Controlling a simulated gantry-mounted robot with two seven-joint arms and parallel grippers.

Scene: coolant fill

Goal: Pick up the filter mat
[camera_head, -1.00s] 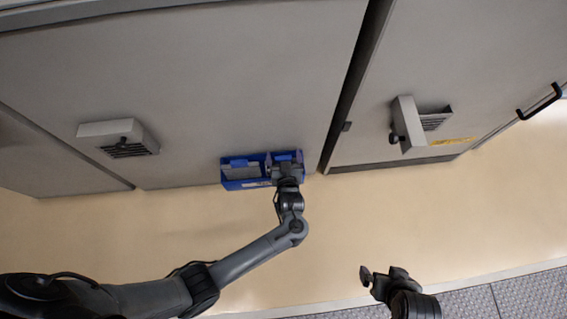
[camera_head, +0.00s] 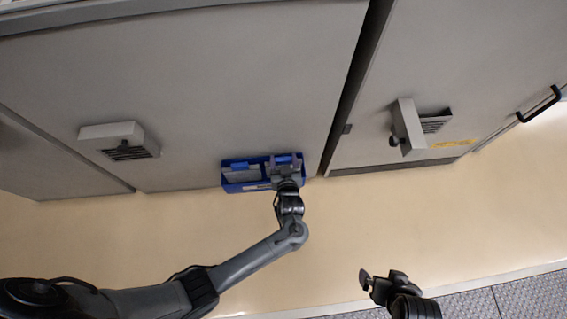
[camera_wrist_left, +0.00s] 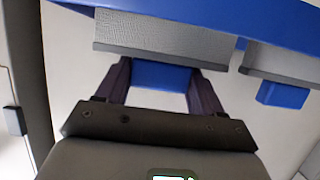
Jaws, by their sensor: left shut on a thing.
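My left gripper (camera_head: 285,172) is at the right part of a blue bin (camera_head: 256,187) low against the cabinet front. In the left wrist view, its two dark fingers (camera_wrist_left: 160,85) are shut on the blue tab (camera_wrist_left: 160,75) of a grey mesh filter mat (camera_wrist_left: 160,40). A second grey mat (camera_wrist_left: 275,64) with its own blue tab (camera_wrist_left: 283,95) is beside it, apart from the fingers. In the head view, this second mat (camera_head: 242,173) lies in the bin's left part. My right gripper (camera_head: 382,284) is low in the picture, away from the bin; its jaw opening is unclear.
Grey cabinet doors (camera_head: 190,80) stand behind the bin. Vent boxes (camera_head: 118,138) stick out to the left and right (camera_head: 410,125). A black handle (camera_head: 540,102) is at far right. The beige floor (camera_head: 440,210) is clear.

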